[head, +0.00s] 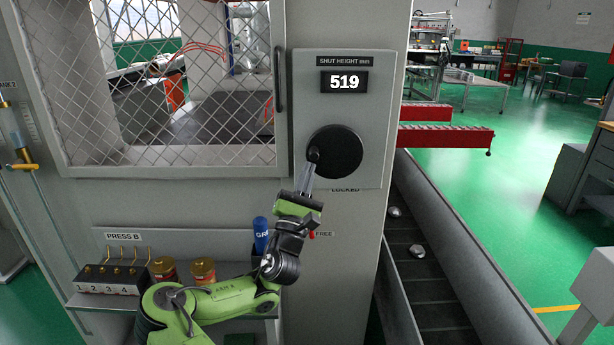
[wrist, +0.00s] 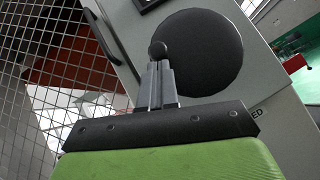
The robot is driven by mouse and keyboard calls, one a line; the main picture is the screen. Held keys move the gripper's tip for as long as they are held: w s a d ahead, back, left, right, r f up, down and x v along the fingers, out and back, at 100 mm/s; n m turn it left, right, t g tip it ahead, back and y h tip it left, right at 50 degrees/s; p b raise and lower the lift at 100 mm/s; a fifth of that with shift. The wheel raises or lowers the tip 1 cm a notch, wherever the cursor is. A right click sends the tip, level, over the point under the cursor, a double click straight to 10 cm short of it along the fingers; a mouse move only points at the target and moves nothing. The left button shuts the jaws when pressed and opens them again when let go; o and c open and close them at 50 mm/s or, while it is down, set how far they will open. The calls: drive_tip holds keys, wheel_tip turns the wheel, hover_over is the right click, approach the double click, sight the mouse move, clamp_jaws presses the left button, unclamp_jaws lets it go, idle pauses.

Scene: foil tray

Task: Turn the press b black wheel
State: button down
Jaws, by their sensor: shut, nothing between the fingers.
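The black wheel (head: 338,150) is a round disc on the grey panel of press B, with a small dark knob (head: 314,154) at its left edge. It also shows in the wrist view as a large black disc (wrist: 205,50), with the round knob (wrist: 158,49) at its left side. My gripper (head: 308,168) is shut and empty, its fingertips right at the knob's underside. In the wrist view the fingertips (wrist: 160,66) lie just below the knob; whether they touch it I cannot tell. The display (head: 344,82) above the wheel reads 519, under "SHUT HEIGHT mm".
A mesh guard door (head: 170,90) with a dark vertical handle (head: 279,80) is left of the panel. A conveyor (head: 425,265) runs at right.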

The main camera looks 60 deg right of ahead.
drive_tip(key=r+m+g+p, duration=0.1)
drive_tip(key=p, duration=0.1)
drive_tip(key=shift+r+m+p, duration=0.3)
drive_tip(key=shift+m+p, duration=0.05)
drive_tip(key=shift+m, duration=0.05)
drive_tip(key=shift+f, duration=0.3)
